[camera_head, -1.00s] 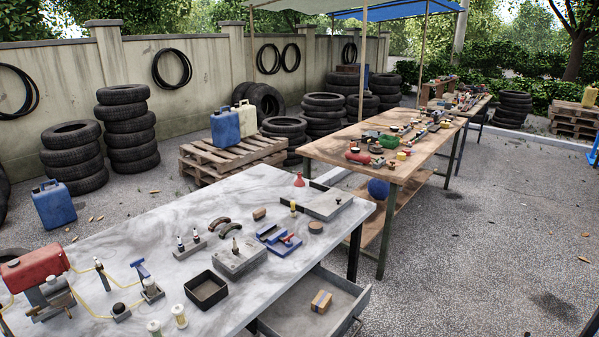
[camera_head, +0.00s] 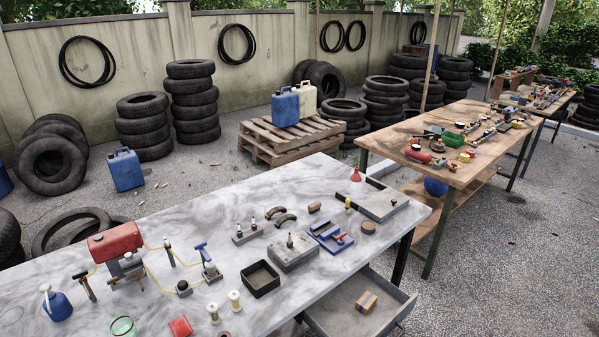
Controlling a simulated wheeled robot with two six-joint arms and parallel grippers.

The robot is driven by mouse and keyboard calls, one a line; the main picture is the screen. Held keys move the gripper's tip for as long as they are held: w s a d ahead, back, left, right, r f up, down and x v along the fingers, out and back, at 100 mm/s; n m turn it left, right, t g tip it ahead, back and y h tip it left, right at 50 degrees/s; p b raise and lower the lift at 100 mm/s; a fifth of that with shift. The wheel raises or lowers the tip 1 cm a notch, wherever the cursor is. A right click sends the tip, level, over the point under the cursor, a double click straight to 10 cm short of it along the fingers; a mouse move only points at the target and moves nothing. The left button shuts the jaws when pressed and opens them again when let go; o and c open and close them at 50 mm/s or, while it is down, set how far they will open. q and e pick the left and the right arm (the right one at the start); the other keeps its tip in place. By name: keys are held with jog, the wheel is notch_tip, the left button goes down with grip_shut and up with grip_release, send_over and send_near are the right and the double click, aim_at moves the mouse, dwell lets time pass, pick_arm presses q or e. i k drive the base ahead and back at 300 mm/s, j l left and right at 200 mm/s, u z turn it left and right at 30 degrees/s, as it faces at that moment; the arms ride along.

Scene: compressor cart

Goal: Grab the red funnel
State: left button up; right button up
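The red funnel (camera_head: 356,174) stands near the far right edge of the grey marbled workbench (camera_head: 150,225), spout up. It is small in this view and sits just behind a flat grey metal tray (camera_head: 378,203). Nothing covers the funnel from this side. Neither of my grippers shows in the head view.
An open drawer (camera_head: 345,318) juts from the bench's front with a small box in it. A black square tray (camera_head: 260,278), a blue fixture (camera_head: 329,237) and a red compressor tank (camera_head: 115,241) stand on the bench. A wooden table (camera_head: 462,175) stands beyond. Open gravel lies right.

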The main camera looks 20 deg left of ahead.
aim_at(356, 177)
jog(key=i+l+u, duration=1.05)
jog(key=l+u, duration=0.15)
